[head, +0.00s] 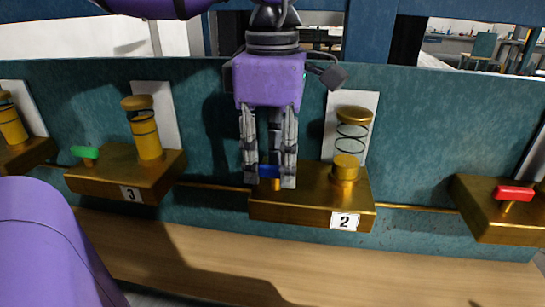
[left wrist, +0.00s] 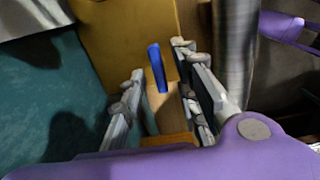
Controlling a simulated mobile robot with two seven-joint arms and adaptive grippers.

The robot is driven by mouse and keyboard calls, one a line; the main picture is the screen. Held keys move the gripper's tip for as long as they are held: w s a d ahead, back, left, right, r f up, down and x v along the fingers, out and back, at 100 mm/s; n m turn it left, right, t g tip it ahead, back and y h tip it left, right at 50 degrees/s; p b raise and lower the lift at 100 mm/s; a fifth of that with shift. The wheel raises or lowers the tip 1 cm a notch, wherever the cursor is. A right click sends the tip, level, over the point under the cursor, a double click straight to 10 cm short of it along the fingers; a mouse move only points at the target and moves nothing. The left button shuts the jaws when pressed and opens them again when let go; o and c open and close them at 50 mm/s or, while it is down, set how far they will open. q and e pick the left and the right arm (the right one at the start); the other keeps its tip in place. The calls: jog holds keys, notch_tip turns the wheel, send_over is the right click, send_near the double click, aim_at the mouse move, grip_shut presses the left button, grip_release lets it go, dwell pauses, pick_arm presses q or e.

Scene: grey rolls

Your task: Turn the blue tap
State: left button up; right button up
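The blue tap (head: 268,171) is on the brass block (head: 311,208) labelled 2. Its handle also shows in the left wrist view (left wrist: 157,68) as an upright blue bar. My left gripper (head: 269,184) points down over the tap, its two fingers apart with the handle between them. In the left wrist view, gaps show between the handle and both fingers (left wrist: 157,78). The fingers hide part of the tap in the head view. My right gripper is in neither view.
A brass cylinder (head: 345,168) stands on the same block, just right of the gripper. A block with a green tap (head: 85,152) is to the left, one with a red tap (head: 514,193) to the right. A teal panel (head: 215,140) is behind; the wooden surface (head: 200,250) in front is clear.

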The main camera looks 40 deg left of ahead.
pick_arm(q)
grip_shut()
jog(key=n, duration=0.4)
jog(key=shift+d+b, duration=0.1)
jog(key=shift+b, duration=0.2)
jog(key=n, duration=0.5)
jog(key=shift+s+d, duration=0.1)
jog(key=n+b, duration=0.1)
jog(key=n, duration=0.2)
jog(key=shift+d+n, duration=0.1)
jog(key=shift+n, duration=0.2)
jog(key=n, duration=0.4)
jog(key=shift+d+b, duration=0.1)
jog(key=shift+b, duration=0.2)
jog(key=shift+n, duration=0.3)
grip_release()
